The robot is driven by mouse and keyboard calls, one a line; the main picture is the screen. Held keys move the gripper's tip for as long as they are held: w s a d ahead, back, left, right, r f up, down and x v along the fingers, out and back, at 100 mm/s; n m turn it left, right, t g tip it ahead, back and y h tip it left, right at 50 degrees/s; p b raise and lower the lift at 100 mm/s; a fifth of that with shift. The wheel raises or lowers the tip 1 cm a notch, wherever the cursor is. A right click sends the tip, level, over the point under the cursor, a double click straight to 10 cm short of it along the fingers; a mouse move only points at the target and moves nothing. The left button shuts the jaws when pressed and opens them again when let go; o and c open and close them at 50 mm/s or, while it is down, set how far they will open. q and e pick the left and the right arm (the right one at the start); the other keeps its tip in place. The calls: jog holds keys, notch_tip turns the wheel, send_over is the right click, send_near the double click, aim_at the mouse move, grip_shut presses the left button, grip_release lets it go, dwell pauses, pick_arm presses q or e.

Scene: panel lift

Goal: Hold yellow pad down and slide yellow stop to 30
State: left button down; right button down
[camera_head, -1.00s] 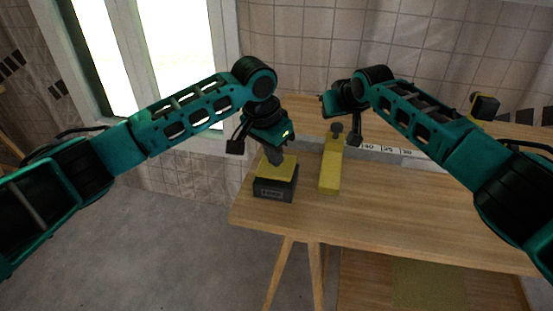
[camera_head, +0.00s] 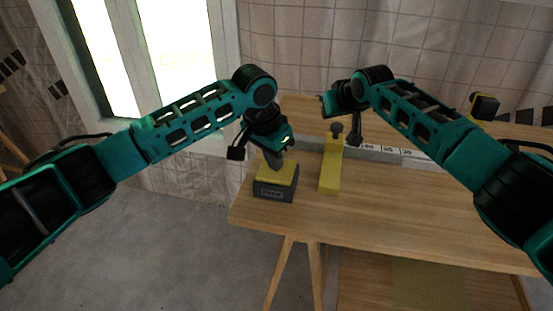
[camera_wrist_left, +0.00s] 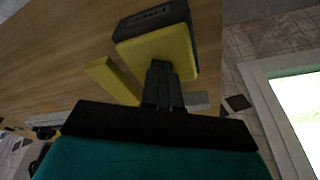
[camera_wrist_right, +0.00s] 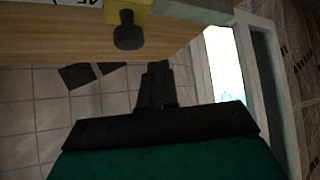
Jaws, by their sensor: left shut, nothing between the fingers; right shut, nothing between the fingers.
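The yellow pad (camera_head: 277,174) sits on top of a dark box at the bench's left end; it also shows in the left wrist view (camera_wrist_left: 143,48). My left gripper (camera_head: 277,163) is shut and points down, its fingertips on the pad. The yellow stop (camera_head: 330,172) is a long bar to the right of the pad, with a dark knob (camera_head: 337,129) at its far end. My right gripper (camera_wrist_right: 157,68) is shut and empty, close to the knob (camera_wrist_right: 127,32) but apart from it in the right wrist view.
A pale scale strip (camera_head: 392,151) with numbers 40, 35 and 30 runs right of the stop along the back of the wooden bench (camera_head: 400,200). A dark and yellow block (camera_head: 485,106) stands at the back right. The bench front is clear.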

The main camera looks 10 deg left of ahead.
aim_at(328, 141)
jog(key=shift+f, duration=0.1)
jog(key=shift+f, duration=2.5)
jog(key=shift+d, duration=0.15)
